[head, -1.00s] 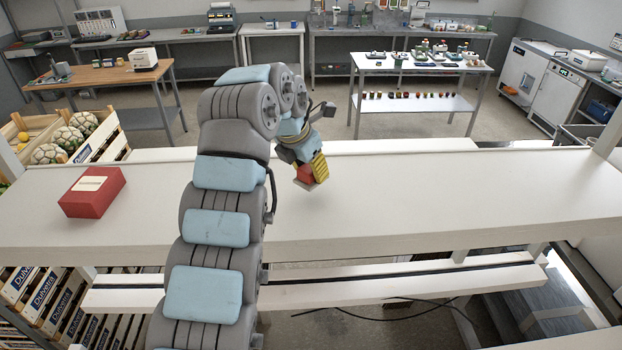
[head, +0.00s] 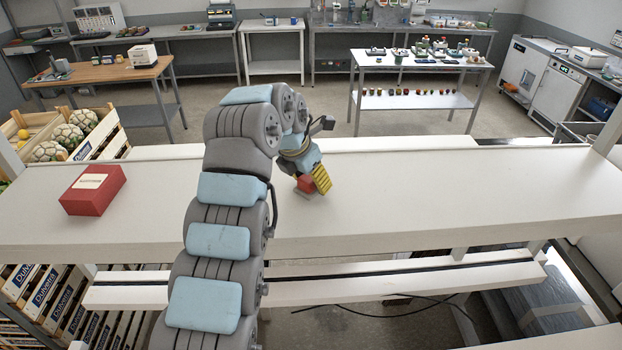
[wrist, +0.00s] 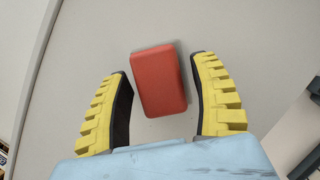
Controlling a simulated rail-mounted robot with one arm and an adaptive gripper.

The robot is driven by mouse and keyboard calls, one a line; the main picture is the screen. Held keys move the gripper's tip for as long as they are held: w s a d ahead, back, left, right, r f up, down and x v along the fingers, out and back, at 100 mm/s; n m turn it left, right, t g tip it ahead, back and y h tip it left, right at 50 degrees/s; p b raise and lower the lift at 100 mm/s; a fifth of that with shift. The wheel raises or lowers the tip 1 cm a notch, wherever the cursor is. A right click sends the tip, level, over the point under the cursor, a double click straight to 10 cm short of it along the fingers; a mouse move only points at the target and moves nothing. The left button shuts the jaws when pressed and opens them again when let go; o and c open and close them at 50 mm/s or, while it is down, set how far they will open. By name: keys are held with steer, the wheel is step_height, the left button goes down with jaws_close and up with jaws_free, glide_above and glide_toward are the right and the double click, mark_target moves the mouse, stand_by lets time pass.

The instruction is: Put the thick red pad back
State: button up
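A thick red pad (wrist: 160,80), a rounded block, shows in the wrist view between the two yellow fingers of my gripper (wrist: 161,88). Narrow strips of pale surface show on both sides of it, so the fingers are open around it. The pad is slightly tilted relative to the fingers. In the head view my gripper (head: 312,186) is low over the white table, and part of the pad (head: 305,183) shows at its near left side. Its underside is hidden, so I cannot tell whether it lies flat on the table.
The long white table (head: 450,195) is clear to the right of my gripper. A larger red box (head: 93,197) with a white label lies on its left part. Crates (head: 95,150) with round produce stand behind the left end.

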mark_target(304, 180)
steer(key=b+v, duration=0.1)
steer(key=v, duration=0.5)
steer(key=shift+r, duration=0.35)
steer(key=shift+b+v, duration=0.6)
steer(key=shift+v, duration=2.25)
steer(key=shift+a, duration=0.1)
